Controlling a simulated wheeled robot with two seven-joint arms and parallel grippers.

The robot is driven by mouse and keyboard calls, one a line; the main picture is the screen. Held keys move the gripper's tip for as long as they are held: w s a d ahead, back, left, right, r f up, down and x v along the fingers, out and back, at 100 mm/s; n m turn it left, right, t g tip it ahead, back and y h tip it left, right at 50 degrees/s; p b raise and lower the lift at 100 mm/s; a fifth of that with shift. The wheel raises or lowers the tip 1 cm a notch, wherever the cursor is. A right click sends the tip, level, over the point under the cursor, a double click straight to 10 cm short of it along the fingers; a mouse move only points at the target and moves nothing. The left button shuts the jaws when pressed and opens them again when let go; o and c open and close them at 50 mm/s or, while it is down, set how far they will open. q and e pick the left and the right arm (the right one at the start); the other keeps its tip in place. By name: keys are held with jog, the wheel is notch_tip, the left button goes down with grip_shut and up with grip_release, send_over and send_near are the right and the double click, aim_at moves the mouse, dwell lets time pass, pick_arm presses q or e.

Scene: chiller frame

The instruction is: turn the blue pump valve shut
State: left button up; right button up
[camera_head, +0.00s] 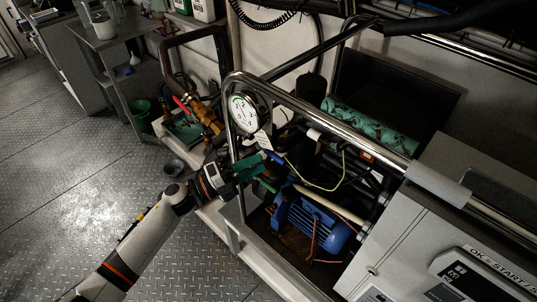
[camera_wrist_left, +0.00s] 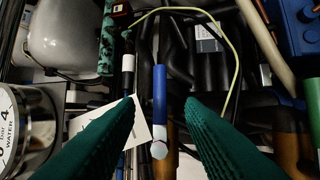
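The blue valve handle (camera_wrist_left: 160,98) is a narrow bar with a pale round end, in the middle of the left wrist view. It points toward my camera and lies between the green fingertips of my left gripper (camera_wrist_left: 158,101). Those fingers are apart, with a visible gap on each side of the handle. In the head view my left gripper (camera_head: 256,172) reaches into the frame beside the gauge, to the left of the blue pump motor (camera_head: 312,224). The valve is small and hard to make out there. My right gripper is in neither view.
A pressure gauge (camera_head: 243,113) stands close above my left gripper, with a white tag by it. A chrome rail (camera_head: 330,122) crosses over the pump bay. A yellow-green wire (camera_head: 322,186) and dark hoses run close by. A control box (camera_head: 450,235) stands at right.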

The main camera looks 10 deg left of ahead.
aim_at(271, 154)
pick_arm(q)
jog(key=shift+p+x, duration=0.4)
jog(key=shift+x, duration=1.85)
grip_shut()
